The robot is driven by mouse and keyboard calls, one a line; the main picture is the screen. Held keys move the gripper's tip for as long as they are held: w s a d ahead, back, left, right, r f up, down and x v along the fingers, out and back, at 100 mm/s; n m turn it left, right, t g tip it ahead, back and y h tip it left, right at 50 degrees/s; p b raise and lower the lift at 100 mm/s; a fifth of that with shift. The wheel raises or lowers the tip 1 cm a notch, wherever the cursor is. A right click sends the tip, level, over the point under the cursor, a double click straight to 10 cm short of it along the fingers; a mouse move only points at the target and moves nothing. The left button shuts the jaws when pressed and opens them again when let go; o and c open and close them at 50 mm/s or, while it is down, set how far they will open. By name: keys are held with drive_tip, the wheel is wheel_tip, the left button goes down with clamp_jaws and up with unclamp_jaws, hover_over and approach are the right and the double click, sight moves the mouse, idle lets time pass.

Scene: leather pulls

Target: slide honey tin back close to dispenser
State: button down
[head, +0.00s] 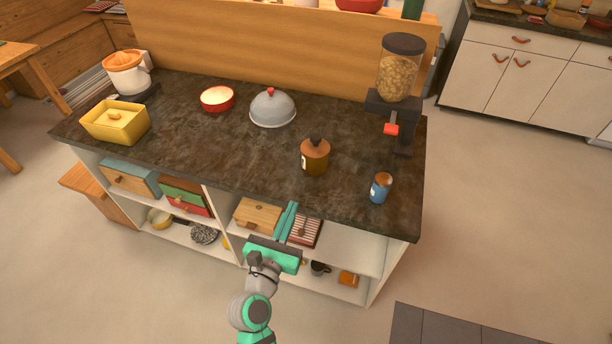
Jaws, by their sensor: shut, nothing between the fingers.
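The dispenser (398,85), a clear jar of pale pieces with a dark lid, black stand and red lever, stands at the counter's back right. A small blue tin (380,190) with a brownish top stands upright near the front right edge, in front of the dispenser and apart from it. A brown canister (315,160) with a dark knob and pale label stands left of it. I cannot tell from their labels which is the honey tin. My gripper (291,208) is shut and empty at the counter's front edge, left of both and touching neither.
The dark countertop (350,120) is clear between the canister and dispenser. A grey dome (272,108), red bowl (217,99), yellow box (115,122) and juicer (127,75) stand further left. A wooden raised back (250,45) bounds the counter; open shelves lie below.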

sight(311, 164)
drive_tip(key=x, duration=1.4)
drive_tip(key=shift+d+r, duration=0.1)
drive_tip(key=shift+r, duration=0.05)
